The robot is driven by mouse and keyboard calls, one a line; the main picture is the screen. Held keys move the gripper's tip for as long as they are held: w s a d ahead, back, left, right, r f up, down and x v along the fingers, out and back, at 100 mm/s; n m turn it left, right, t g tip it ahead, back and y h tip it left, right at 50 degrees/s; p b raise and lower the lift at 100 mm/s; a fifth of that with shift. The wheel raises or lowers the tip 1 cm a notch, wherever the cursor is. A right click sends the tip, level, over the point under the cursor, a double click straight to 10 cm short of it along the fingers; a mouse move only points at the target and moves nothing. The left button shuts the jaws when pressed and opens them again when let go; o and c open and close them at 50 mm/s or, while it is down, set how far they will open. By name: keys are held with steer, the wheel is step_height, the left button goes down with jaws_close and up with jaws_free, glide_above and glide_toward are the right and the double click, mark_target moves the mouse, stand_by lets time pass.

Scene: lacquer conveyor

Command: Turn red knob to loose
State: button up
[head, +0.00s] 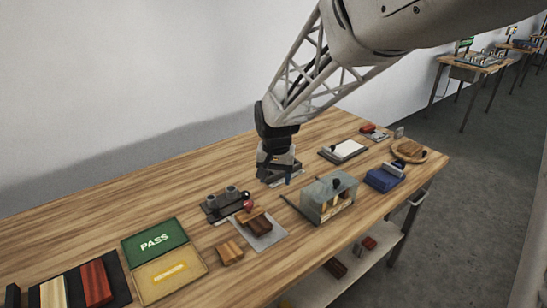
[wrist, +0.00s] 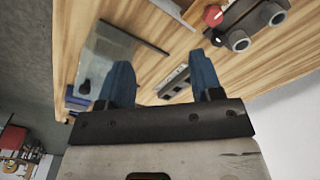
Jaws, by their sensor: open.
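The red knob (head: 248,205) sits at the right end of a dark fixture (head: 222,211) with two grey cylinders, near the middle of the table. In the wrist view the red knob (wrist: 212,15) shows at the top edge, beside the dark fixture (wrist: 250,25), beyond the fingertips. My gripper (head: 279,178) is behind and to the right of the knob in the head view, apart from it. In the wrist view my gripper (wrist: 160,62) has its two blue fingers spread, with nothing between them. Any loose marking is too small to read.
A grey metal box (head: 330,197) with a lit opening stands right of the knob. A grey plate (head: 264,238) with brown blocks lies in front of it. A small grey device (wrist: 175,82) lies below my gripper. A green PASS tray (head: 155,243) is at left. The rear left tabletop is clear.

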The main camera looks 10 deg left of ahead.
glide_above(248, 203)
step_height(248, 203, down, 6)
steer(key=shift+w+f, duration=0.1)
steer(key=shift+f, duration=3.8)
steer(key=shift+c, duration=0.3)
steer(key=c, duration=0.9)
steer(key=shift+o, duration=0.2)
